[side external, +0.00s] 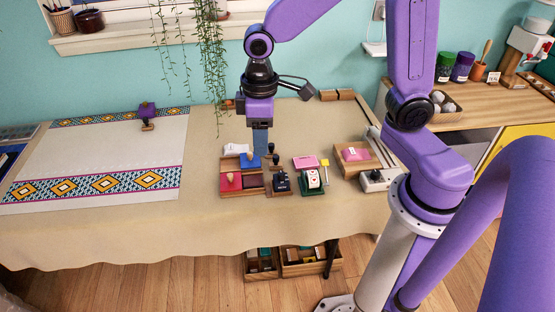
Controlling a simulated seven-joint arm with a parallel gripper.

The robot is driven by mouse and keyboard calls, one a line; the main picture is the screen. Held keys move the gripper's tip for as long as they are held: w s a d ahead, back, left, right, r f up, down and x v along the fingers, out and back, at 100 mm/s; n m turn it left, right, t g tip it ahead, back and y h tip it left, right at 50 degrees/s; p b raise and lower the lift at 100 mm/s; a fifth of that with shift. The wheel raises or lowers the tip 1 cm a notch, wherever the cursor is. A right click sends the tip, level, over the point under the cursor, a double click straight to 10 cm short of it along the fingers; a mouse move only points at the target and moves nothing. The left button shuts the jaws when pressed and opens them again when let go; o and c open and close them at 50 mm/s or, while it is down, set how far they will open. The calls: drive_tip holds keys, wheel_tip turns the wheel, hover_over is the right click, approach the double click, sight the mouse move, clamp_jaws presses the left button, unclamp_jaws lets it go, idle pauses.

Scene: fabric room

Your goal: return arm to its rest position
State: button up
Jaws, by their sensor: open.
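My arm reaches in from the right over the table, bent at the elbow. My gripper (260,150) points straight down above the wooden tray (228,194), near its back right part. The jaws are open, though this side angle hides the gap between the fingers. Their tips appear close above the blue block (249,161) in the tray. I cannot tell whether they touch anything. I see nothing held.
A patterned white cloth (95,158) lies on the left, with a purple-topped block (147,111) on it. Several small items, a green-based one (311,181) and a tray with a pink block (354,154), stand right of the gripper. Hanging plants (212,65) trail behind.

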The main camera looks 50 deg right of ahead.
drive_tip(key=s+d+r+n, duration=0.1)
drive_tip(key=s+d+n, duration=0.1)
drive_tip(key=s, duration=0.7)
drive_tip(key=s+d+r+n, duration=0.1)
drive_tip(key=s+d+n, duration=0.2)
drive_tip(key=s, duration=0.6)
drive_tip(key=shift+d, duration=0.35)
